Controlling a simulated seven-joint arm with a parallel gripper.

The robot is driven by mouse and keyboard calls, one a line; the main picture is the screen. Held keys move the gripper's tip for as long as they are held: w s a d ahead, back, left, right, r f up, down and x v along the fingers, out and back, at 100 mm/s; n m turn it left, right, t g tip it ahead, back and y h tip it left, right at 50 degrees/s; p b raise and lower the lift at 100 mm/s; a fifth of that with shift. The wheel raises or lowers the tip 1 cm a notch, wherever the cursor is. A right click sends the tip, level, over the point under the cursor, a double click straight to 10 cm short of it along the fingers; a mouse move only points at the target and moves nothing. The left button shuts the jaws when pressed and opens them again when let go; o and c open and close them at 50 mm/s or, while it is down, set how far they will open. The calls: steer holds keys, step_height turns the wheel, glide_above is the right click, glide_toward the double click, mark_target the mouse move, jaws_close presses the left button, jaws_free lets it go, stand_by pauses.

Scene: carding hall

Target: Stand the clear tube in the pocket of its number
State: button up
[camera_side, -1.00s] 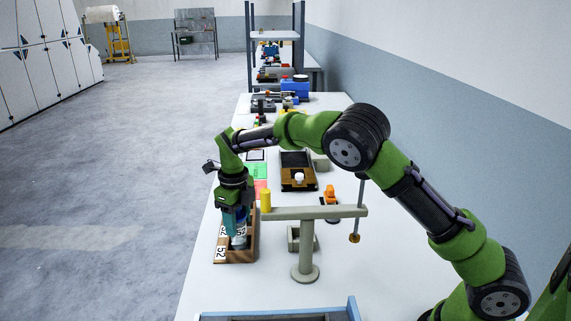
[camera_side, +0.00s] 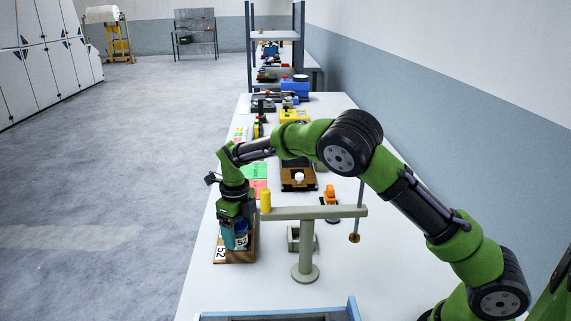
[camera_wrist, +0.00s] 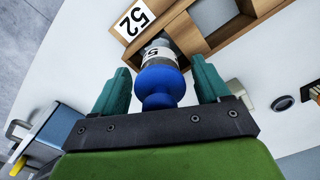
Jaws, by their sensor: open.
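The clear tube (camera_wrist: 158,57) has a blue cap (camera_wrist: 158,84) and a white label with a number, only partly readable. It stands in the wooden rack (camera_wrist: 180,32), its lower end seemingly inside the pocket beside the card marked 52 (camera_wrist: 134,19). The base of the tube is hidden. In the side view the tube (camera_side: 242,240) shows below my gripper (camera_side: 235,232). My gripper (camera_wrist: 162,84) is open, with one finger on each side of the cap and gaps between them in the wrist view.
A grey stand with a crossbar (camera_side: 310,213) is close to the right of the rack, with a yellow cylinder (camera_side: 265,200) near its left end. A blue-edged tray (camera_side: 352,306) is at the front. Bare white table lies between them.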

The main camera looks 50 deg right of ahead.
steer(key=shift+r, duration=0.1)
step_height(320, 180, up, 12)
steer(key=shift+r, duration=0.1)
stand_by(0.4)
steer(key=shift+s+r, duration=0.1)
steer(key=s+d+r+n+t+y, duration=0.15)
steer(key=s+r+n+t, duration=0.25)
steer(key=s+r+n, duration=0.9)
steer(key=s+d+f+n+t, duration=0.1)
steer(key=s+f+n, duration=0.2)
steer(key=s+n, duration=0.4)
steer(key=s+d+f+n+t, duration=0.1)
steer(key=s+f+n+t, duration=0.1)
steer(key=s+n, duration=0.6)
steer(key=shift+d+f+n, duration=0.3)
steer(key=shift+f+n, duration=0.1)
steer(key=shift+f, duration=0.35)
